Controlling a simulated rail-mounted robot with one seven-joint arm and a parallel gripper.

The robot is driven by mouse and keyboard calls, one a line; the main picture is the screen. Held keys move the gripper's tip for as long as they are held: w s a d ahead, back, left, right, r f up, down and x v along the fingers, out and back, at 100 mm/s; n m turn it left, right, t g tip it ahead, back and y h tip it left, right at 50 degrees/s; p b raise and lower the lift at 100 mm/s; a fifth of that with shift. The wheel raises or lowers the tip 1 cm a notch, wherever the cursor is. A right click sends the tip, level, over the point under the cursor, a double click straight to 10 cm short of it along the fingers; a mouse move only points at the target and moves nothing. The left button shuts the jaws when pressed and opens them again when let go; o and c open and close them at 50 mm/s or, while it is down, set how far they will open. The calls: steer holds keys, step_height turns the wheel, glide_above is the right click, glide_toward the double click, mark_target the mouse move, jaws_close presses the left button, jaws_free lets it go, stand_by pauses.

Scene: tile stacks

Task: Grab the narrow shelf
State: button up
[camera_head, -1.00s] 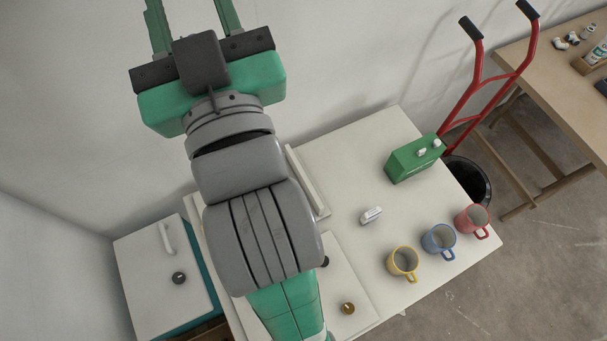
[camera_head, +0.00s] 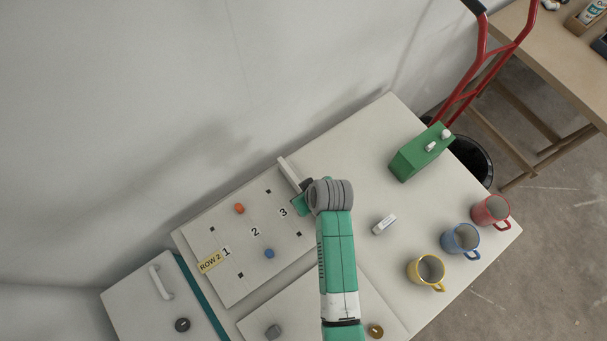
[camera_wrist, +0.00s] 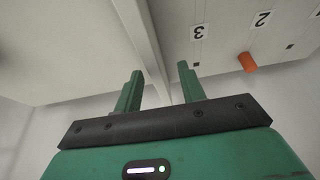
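A narrow white shelf-like strip (camera_head: 288,171) stands along the right edge of the numbered white board. My gripper (camera_head: 301,203) is over its near part, and my wrist hides much of it in the head view. In the wrist view, the strip (camera_wrist: 138,32) runs from the top edge down towards the space between my fingers. My gripper (camera_wrist: 160,68) is open there, with one green finger on either side of the strip's line. I cannot tell whether the fingers touch it.
The numbered board (camera_head: 205,229) holds an orange piece (camera_head: 239,208) and a blue piece (camera_head: 269,253). A green box (camera_head: 418,153), a small white block (camera_head: 384,224) and yellow, blue and red mugs (camera_head: 461,238) are on the right. A wall rises behind the table.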

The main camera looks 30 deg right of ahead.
steer(key=x, duration=0.6)
steer(key=shift+w+d, duration=0.15)
steer(key=shift+d, duration=0.2)
steer(key=shift+r, duration=0.1)
jaws_close()
